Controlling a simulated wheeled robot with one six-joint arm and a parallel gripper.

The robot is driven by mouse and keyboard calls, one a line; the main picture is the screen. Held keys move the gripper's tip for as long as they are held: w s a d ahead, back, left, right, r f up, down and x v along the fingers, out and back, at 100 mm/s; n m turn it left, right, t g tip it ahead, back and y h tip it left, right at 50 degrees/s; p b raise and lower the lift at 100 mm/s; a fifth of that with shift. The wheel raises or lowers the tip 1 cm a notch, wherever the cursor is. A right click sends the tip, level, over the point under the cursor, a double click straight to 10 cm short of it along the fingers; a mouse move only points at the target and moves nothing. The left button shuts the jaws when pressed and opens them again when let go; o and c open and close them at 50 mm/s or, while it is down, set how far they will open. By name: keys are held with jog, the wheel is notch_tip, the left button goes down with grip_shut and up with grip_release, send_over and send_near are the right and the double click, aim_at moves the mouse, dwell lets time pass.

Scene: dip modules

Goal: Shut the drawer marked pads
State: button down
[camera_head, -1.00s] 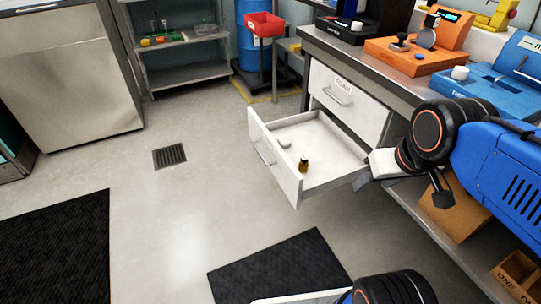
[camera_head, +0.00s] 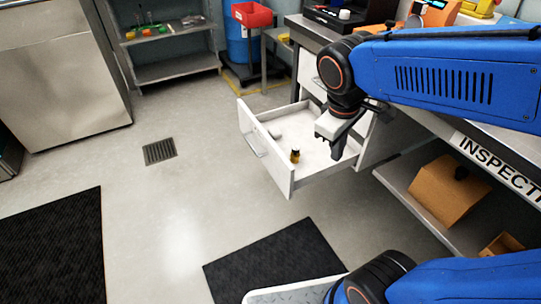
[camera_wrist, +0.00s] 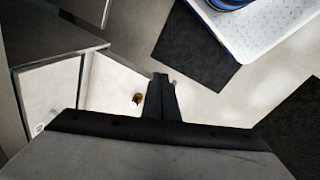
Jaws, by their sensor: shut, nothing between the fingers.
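A white drawer (camera_head: 263,155) stands pulled out of the cabinet under the bench, with a bar handle on its front. Its label is not readable from here, so I cannot tell whether it says pads. Inside it are a small amber bottle (camera_head: 295,156) with a dark cap and a pale round item (camera_head: 275,133). My gripper (camera_head: 337,157) is shut and empty, pointing down over the right part of the open drawer in the head view. In the wrist view the closed fingers (camera_wrist: 161,78) show beside the bottle (camera_wrist: 137,99); whether they touch the drawer is unclear.
The upper drawer is mostly hidden behind my arm. A bench (camera_head: 303,32) runs along the right, with a cardboard box (camera_head: 447,190) on its lower shelf. Open floor lies left of the drawer, with a drain grate (camera_head: 160,151) and a black mat (camera_head: 275,262).

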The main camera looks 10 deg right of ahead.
jog(key=w+a+f+n+h, duration=0.2)
jog(key=w+a+n, duration=0.25)
jog(key=a, duration=0.35)
jog(key=w+a+f+n+t+h, duration=0.1)
jog(key=w+a+f+n+h, duration=0.3)
jog(key=a, duration=0.5)
jog(key=w+a+f+n+h, duration=0.1)
jog(key=w+a+n, duration=0.2)
jog(key=a+n, duration=0.4)
send_near(280, 159)
notch_tip(280, 159, down, 4)
jog(key=d, duration=0.2)
jog(key=shift+w+d+m, duration=0.45)
jog(key=shift+w+d, duration=0.2)
jog(key=shift+d, duration=0.2)
jog(key=shift+d, duration=0.1)
jog(key=w+d, duration=0.4)
jog(key=d, duration=0.8)
jog(key=w+d, duration=0.4)
jog(key=d, duration=0.9)
jog(key=shift+w+d, duration=0.1)
